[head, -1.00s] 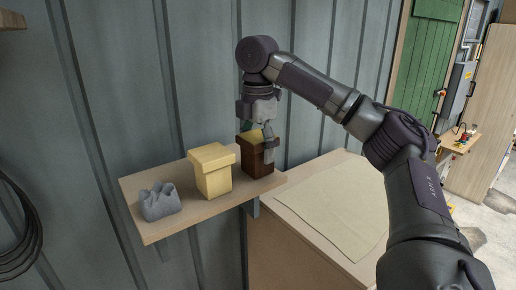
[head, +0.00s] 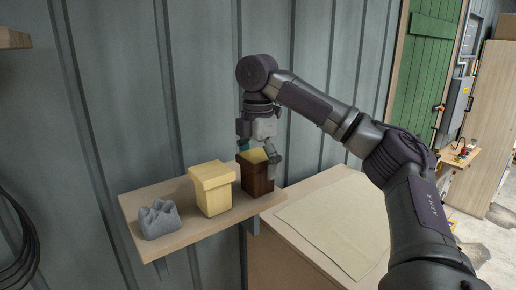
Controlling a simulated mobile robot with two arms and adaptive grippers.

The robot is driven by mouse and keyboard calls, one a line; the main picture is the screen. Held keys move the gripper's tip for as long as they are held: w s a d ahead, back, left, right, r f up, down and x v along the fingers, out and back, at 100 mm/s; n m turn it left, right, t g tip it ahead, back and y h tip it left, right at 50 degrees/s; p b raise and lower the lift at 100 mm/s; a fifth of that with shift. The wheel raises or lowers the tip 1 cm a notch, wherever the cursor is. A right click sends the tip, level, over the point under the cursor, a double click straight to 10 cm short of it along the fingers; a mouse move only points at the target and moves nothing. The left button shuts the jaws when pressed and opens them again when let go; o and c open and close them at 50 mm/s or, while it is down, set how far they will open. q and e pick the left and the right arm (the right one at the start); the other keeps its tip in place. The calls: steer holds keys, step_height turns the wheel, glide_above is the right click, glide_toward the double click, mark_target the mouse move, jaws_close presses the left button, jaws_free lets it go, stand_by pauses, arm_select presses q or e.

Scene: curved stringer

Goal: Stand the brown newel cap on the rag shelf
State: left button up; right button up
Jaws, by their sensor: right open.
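The brown newel cap (head: 256,178) stands upright on the wall shelf (head: 180,243), at its right end. Its top shows a pale yellow face. My right gripper (head: 258,152) is open just above and around the top of the brown cap, with one finger at its right side. Whether the fingers touch the cap cannot be told. A grey crumpled rag (head: 160,221) lies at the left end of the same shelf. My left gripper is not in view.
A pale yellow cap (head: 212,190) stands on the shelf between rag and brown cap, close to the brown one. A bench with a flat cream cloth (head: 335,222) is at the right, below the shelf. A ribbed grey wall (head: 130,90) stands behind.

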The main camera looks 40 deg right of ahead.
step_height(320, 180, up, 12)
steer(key=shift+f, duration=0.1)
stand_by(0.4)
stand_by(0.6)
